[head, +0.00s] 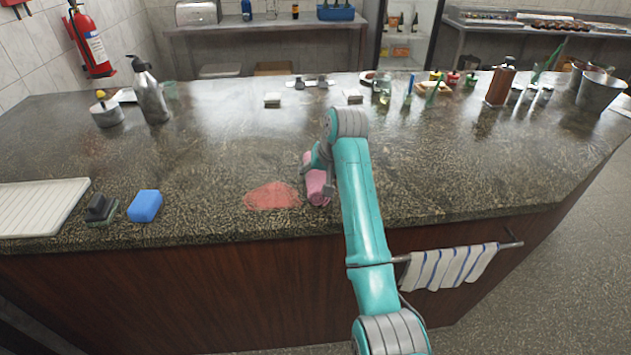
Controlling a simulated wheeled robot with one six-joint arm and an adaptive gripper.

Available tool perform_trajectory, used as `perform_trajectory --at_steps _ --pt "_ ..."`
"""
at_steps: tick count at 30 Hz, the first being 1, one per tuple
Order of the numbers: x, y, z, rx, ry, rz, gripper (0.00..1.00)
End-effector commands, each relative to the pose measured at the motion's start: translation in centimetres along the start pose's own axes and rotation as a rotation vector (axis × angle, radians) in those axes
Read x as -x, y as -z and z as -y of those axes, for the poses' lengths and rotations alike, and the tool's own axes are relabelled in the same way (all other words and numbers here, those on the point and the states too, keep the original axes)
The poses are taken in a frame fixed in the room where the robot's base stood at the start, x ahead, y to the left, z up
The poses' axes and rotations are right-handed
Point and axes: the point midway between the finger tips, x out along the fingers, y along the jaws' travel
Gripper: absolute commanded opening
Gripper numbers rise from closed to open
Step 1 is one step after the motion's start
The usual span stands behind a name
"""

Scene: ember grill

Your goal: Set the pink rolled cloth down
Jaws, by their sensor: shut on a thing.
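The pink rolled cloth (317,190) is at the front part of the dark stone counter (210,170), near the middle of the head view. My gripper (316,176) is shut on it from above, and my arm hides part of the cloth's right side. I cannot tell whether the cloth touches the counter or is held just above it. A flat reddish patch (272,196) lies on the counter just left of the cloth.
A blue sponge (145,206), a dark brush-like block (101,208) and a white ribbed board (40,208) lie at the left front. A metal spray bottle (149,92) stands behind them. A striped towel (450,268) hangs on the front rail. The counter right of my arm is clear.

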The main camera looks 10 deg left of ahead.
Motion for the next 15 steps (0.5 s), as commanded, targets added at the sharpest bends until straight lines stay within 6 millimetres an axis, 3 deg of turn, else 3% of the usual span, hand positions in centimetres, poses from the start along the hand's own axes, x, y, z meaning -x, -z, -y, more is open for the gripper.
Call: perform_trajectory --at_steps 4,14,15 --pt "-1.5 -0.7 -0.4 -0.001 0.000 0.001 0.30" --pt "-1.8 -0.7 -0.5 0.000 0.000 0.000 0.30" --pt "-1.8 -0.7 -0.5 0.000 0.000 0.000 0.71"
